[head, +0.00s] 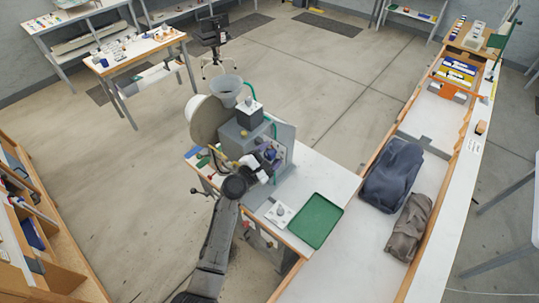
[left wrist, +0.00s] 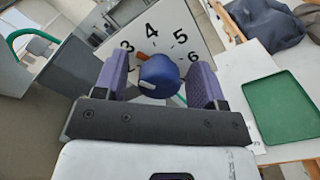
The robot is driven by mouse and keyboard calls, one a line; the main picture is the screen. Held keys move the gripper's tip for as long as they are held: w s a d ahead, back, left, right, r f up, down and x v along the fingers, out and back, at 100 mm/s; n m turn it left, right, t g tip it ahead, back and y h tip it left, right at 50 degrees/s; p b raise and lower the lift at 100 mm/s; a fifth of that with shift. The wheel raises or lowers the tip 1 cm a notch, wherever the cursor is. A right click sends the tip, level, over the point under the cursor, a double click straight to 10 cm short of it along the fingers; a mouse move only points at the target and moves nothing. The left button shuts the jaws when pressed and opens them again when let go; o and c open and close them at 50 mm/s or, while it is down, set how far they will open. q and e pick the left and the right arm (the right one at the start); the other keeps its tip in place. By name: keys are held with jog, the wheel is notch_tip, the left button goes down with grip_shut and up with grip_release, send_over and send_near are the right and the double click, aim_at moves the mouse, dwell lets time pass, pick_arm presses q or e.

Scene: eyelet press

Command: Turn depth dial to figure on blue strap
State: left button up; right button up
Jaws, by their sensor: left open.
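The depth dial shows in the left wrist view as a round blue knob (left wrist: 159,76) with a white mark on its lower left. It sits on a white dial face (left wrist: 176,30) with the figures 3, 4, 5 and 6 readable. An orange pointer shows at the knob's upper left, between 3 and 4. My left gripper (left wrist: 155,63) is open, its two purple fingers on either side of the knob; contact cannot be told. In the head view my left gripper (head: 268,159) is at the front of the grey press (head: 238,139). I cannot make out a figure on any blue strap.
A green tray (head: 315,221) and a white plate with a small part (head: 280,213) lie on the press table. A dark blue bag (head: 393,174) and a brown bag (head: 409,228) lie on the long bench at right. The floor behind the press is open.

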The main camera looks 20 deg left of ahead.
pick_arm(q)
jog(key=b+v, duration=0.2)
jog(key=v, duration=1.1)
jog(key=shift+s+b, duration=0.3)
jog(key=shift+s, duration=0.1)
jog(key=s+f+m+g+y, duration=0.3)
jog(key=s+f+m+g, duration=0.3)
jog(key=s+m, duration=0.6)
jog(key=s+d+f+m+g+y, duration=0.1)
jog(key=s+f+m+g+y, duration=0.2)
jog(key=s+f+m+g, duration=0.4)
jog(key=s+m, duration=0.6)
jog(key=s, duration=0.7)
jog(key=shift+s+d, duration=0.2)
jog(key=shift+d, duration=0.15)
